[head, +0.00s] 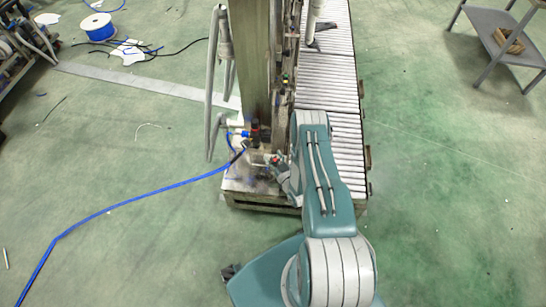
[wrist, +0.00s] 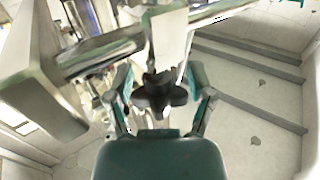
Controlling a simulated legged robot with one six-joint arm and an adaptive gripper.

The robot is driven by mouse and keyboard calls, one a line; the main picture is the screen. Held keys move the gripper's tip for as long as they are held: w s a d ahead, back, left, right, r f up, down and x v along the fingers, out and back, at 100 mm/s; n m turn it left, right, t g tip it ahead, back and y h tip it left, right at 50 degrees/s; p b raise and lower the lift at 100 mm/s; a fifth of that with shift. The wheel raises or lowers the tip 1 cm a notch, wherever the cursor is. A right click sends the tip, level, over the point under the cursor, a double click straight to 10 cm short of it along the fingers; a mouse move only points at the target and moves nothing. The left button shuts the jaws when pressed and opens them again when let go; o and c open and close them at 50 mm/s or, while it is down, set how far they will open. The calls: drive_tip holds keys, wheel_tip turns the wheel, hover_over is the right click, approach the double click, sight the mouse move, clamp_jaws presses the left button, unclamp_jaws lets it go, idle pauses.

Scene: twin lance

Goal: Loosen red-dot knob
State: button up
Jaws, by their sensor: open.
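A dark lobed knob (wrist: 160,92) sits at the middle of the wrist view, in front of a pale bracket or bar. My gripper (wrist: 159,82) is open, with one teal-and-grey finger to the left of the knob and the other to its right. Gaps show between the fingers and the knob, and I see no clear grip on it. No red dot can be made out on the knob. In the head view my gripper (head: 273,162) is small, close to the foot of the upright machine frame, and its fingertips are hard to make out.
A tall machine column (head: 256,70) stands beside a roller conveyor (head: 327,75). A blue hose (head: 130,199) runs across the floor to the column's base. A blue cable spool (head: 98,27) and a grey table (head: 500,40) stand farther off.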

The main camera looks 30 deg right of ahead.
drive_tip(key=c, duration=1)
drive_tip(key=shift+o, duration=0.2)
drive_tip(key=shift+y, duration=0.3)
drive_tip(key=n+g+y, duration=0.1)
drive_tip(key=n+y, duration=0.2)
drive_tip(key=y, duration=0.2)
drive_tip(key=shift+a+n, duration=0.1)
drive_tip(key=shift+n, duration=0.3)
drive_tip(key=n+g+y, duration=0.1)
drive_tip(key=y, duration=0.1)
drive_tip(key=n+g+y, duration=0.1)
drive_tip(key=n+y, duration=0.1)
drive_tip(key=n+g+y, duration=0.1)
drive_tip(key=g+y, duration=0.1)
drive_tip(key=shift+s+a+n, duration=0.15)
drive_tip(key=shift+a+n, duration=0.15)
drive_tip(key=n+g+y, duration=0.1)
drive_tip(key=g, duration=0.1)
drive_tip(key=n+g+y, duration=0.3)
drive_tip(key=g, duration=0.1)
drive_tip(key=shift+s+a+n, duration=0.25)
drive_tip(key=shift+s+n, duration=0.05)
drive_tip(key=shift+s+n+g+y, duration=0.2)
drive_tip(key=shift+n+g+y, duration=0.6)
drive_tip(key=shift+n+g, duration=1.05)
drive_tip(key=shift+g, duration=1.05)
